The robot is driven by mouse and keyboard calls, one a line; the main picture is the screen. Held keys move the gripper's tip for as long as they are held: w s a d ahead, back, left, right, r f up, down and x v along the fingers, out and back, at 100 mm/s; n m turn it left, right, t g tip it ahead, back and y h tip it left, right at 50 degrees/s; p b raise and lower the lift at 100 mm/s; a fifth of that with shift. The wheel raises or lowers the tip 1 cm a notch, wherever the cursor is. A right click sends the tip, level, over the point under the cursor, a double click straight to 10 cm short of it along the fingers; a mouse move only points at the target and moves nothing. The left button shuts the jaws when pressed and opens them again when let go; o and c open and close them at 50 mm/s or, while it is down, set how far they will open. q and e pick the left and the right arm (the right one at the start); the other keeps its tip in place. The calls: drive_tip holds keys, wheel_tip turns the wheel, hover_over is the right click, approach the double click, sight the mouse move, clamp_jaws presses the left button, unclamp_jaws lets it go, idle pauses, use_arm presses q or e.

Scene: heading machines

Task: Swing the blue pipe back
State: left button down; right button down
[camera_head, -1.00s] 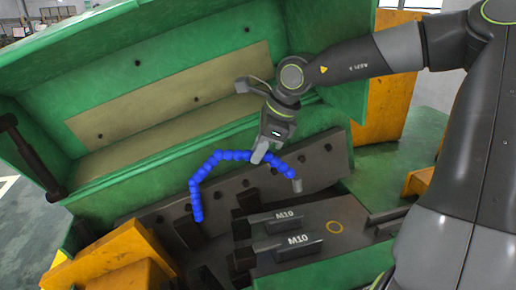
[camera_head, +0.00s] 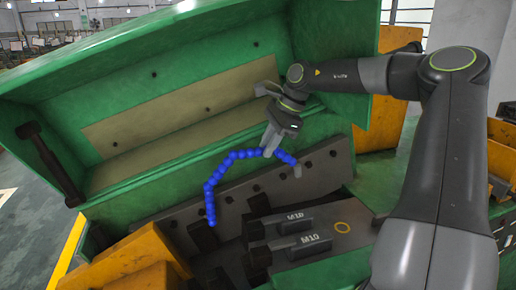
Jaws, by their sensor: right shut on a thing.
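The blue pipe (camera_head: 225,165) is a bent chain of round blue segments inside the green machine. It arches up from its lower left end to my right gripper and then slopes down right to a grey end piece (camera_head: 297,171). My right gripper (camera_head: 270,150) comes in from the upper right and is shut on the blue pipe, right of its middle. The pipe hangs in front of the dark bolted plate (camera_head: 318,165). My left gripper is not in view.
The raised green cover (camera_head: 120,60) stands behind the pipe, with a dark handle bar (camera_head: 50,165) at left. Two grey blocks marked M10 (camera_head: 302,248) lie below the pipe. Orange parts (camera_head: 130,265) stand at lower left.

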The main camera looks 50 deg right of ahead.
drive_tip(key=shift+w+d+r, duration=0.1)
drive_tip(key=shift+w+r, duration=0.05)
drive_tip(key=shift+r, duration=0.1)
drive_tip(key=c, duration=1.5)
unclamp_jaws()
drive_tip(key=shift+o, duration=1.2)
drive_tip(key=shift+f, duration=0.15)
use_arm(q)
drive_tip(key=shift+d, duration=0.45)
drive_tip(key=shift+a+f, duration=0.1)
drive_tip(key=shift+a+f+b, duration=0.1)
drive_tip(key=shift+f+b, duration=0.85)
drive_tip(key=shift+b, duration=0.1)
use_arm(e)
wheel_tip(320, 180, up, 10)
drive_tip(key=shift+f, duration=0.1)
